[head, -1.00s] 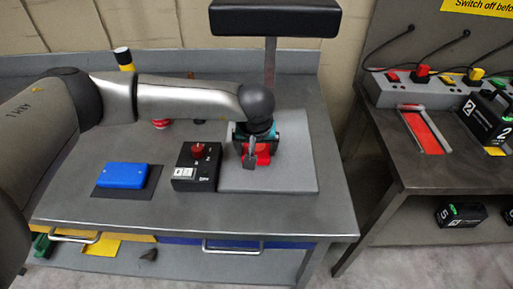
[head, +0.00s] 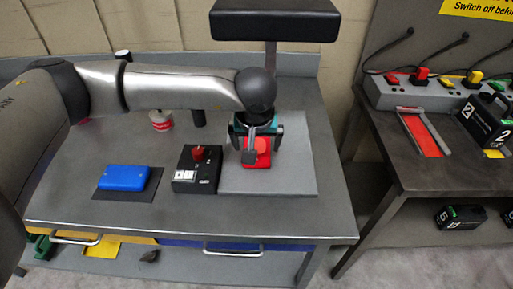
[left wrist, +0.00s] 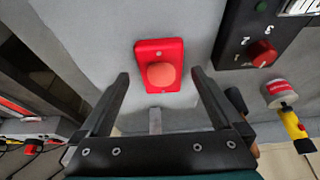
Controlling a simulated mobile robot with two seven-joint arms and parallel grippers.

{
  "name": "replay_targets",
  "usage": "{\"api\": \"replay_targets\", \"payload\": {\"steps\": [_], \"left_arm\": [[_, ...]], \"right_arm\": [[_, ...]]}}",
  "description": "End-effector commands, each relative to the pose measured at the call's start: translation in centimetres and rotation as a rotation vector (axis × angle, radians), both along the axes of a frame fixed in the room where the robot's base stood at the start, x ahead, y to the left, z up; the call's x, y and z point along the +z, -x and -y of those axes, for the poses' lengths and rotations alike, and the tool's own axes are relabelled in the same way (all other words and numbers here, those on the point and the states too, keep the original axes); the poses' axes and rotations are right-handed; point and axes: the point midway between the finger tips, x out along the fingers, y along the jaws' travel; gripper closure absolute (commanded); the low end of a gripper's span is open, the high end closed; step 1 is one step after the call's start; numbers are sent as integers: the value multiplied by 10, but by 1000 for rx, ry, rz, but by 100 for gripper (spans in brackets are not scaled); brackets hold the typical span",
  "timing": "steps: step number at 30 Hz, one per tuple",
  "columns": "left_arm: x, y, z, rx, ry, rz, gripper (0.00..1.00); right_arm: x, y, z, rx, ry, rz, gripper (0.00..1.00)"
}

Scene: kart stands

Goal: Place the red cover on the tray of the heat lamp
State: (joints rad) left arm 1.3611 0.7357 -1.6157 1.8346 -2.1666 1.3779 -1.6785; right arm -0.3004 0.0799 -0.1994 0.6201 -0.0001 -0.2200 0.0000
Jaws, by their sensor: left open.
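The red cover (head: 262,150), a square red plate with a rounded orange-red knob in its middle, lies on the grey tray (head: 295,182) of the heat lamp. The lamp's black hood (head: 275,18) stands above the back of the tray on a post. In the left wrist view the whole cover (left wrist: 174,51) shows flat on the tray (left wrist: 105,40). My left gripper (head: 257,157) is open above the cover. Its two fingers (left wrist: 160,76) are spread wide on either side, with nothing held. My right gripper is not in view.
A black control box (head: 190,183) with a red knob stands just left of the tray. A blue block (head: 124,177) lies on a dark mat further left. A red-and-white can (head: 161,120) stands behind. A second bench with a socket strip (head: 410,92) is at the right.

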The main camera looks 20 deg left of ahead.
Motion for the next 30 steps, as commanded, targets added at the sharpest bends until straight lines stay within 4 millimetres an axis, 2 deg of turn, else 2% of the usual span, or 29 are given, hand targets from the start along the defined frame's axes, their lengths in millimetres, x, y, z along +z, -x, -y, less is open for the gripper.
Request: {"api": "replay_targets", "payload": {"steps": [1,6,12,30], "left_arm": [[13,4,2,-3,2,5,0],[44,17,5,-1,2,3,0],[65,25,8,0,1,1,0],[69,27,8,0,0,0,0]], "right_arm": [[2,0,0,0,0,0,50],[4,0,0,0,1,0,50],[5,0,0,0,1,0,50],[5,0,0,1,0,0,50]]}}
